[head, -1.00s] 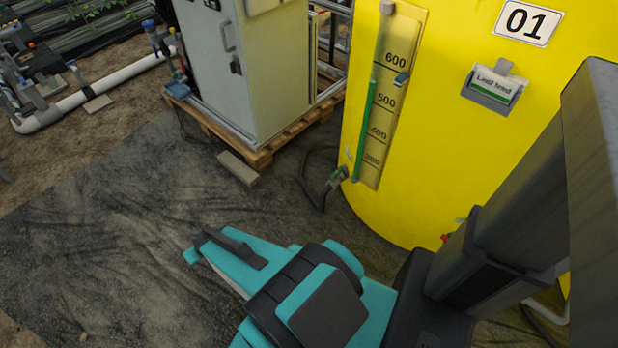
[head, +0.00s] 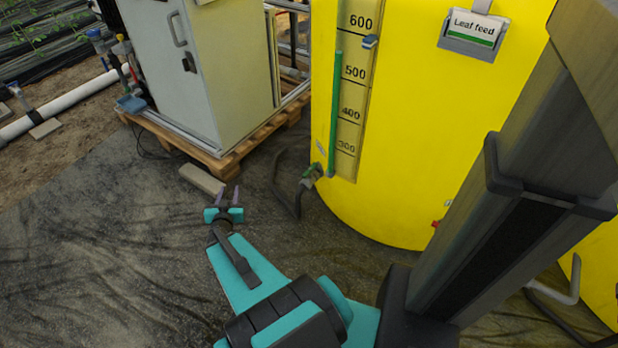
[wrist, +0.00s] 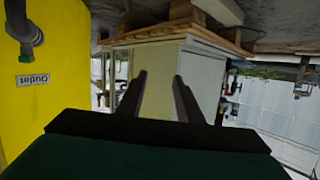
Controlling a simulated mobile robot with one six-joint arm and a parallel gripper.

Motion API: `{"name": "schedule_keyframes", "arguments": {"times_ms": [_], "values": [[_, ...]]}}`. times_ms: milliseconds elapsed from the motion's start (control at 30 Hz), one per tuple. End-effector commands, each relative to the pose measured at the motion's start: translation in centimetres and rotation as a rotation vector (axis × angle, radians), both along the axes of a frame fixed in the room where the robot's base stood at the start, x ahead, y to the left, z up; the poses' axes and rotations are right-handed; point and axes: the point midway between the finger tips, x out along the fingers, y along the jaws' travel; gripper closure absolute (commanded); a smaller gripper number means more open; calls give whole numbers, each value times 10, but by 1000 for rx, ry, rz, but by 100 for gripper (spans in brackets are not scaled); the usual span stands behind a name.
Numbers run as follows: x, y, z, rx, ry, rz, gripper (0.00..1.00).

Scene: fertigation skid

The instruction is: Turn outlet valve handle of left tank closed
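The left tank is a large yellow cylinder (head: 430,130) with a level scale and a "Leaf feed" sign in the head view. Its outlet fitting (head: 312,173) sits low on its left side, with a dark hose; it is too small to make out how its handle lies. The wrist view is upside down and shows the yellow tank (wrist: 35,110), a grey outlet pipe (wrist: 24,28) and an "Outlet" label (wrist: 32,80). My gripper (head: 229,196) is open and empty, left of the fitting and apart from it. Its two fingers (wrist: 160,77) also show in the wrist view.
A pale cabinet (head: 215,75) on a wooden pallet (head: 225,160) stands behind my gripper. A block (head: 202,180) lies on the floor by the pallet. A small red part (head: 436,223) shows at the tank's lower right. Dark ground at left is clear.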

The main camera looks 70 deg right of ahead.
Motion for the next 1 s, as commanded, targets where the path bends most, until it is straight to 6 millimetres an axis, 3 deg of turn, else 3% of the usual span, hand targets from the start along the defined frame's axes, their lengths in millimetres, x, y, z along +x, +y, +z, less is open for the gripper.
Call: {"name": "schedule_keyframes", "arguments": {"times_ms": [33, 200, 400, 500, 700, 1000], "values": [[-17, -15, -10, -28, -7, -61, 67], [-79, -56, -12, -128, -13, -277, 67], [-152, -83, -16, -218, 6, -517, 67], [-178, -88, -17, -246, 18, -601, 67], [-201, -90, -15, -269, 31, -677, 67], [-201, -90, -14, -269, 32, -679, 67]]}}
